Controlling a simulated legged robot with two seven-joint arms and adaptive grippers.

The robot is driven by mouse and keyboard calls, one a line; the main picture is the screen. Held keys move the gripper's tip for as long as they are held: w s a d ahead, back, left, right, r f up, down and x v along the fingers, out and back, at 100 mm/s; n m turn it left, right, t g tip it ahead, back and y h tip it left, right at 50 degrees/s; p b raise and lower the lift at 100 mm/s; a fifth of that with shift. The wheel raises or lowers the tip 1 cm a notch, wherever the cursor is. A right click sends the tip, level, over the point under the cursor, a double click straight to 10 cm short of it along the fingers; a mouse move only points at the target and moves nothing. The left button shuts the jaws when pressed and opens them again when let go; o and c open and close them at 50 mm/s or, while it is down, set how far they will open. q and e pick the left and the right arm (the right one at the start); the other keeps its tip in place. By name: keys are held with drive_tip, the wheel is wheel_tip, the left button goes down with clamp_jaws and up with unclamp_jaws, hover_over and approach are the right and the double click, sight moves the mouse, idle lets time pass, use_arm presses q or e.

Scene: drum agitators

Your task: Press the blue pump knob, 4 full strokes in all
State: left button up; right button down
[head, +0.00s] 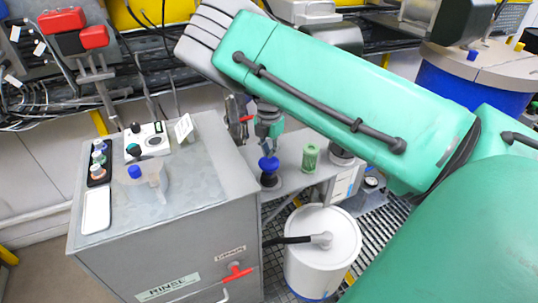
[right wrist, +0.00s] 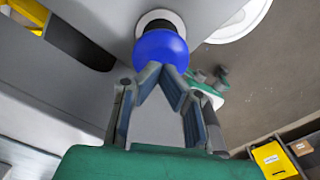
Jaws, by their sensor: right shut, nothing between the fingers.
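The blue pump knob (head: 268,163) stands on a dark round base on the grey shelf beside the rinse cabinet. In the right wrist view the round blue knob (right wrist: 161,48) sits just beyond my fingertips, with a pale collar behind it. My right gripper (head: 267,148) points down directly over the knob. In the right wrist view its fingers (right wrist: 161,74) are closed with nothing between them, and the tips overlap the knob's near edge. I cannot tell whether they touch it. My left gripper is in neither view.
A green can (head: 311,157) stands right of the knob. The rinse cabinet (head: 200,190) carries a white control box (head: 147,141), a clear beaker (head: 153,178) and several small bottles. A white drum (head: 322,255) stands below the shelf. My green right arm covers the upper right.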

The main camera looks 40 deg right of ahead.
sight(269, 160)
drive_tip(key=shift+f+b, duration=1.1)
drive_tip(key=shift+f, duration=1.4)
drive_tip(key=shift+s+r, duration=0.1)
drive_tip(key=shift+r+p, duration=1.2)
drive_tip(key=shift+r, duration=1.6)
drive_tip(key=shift+f, duration=0.15)
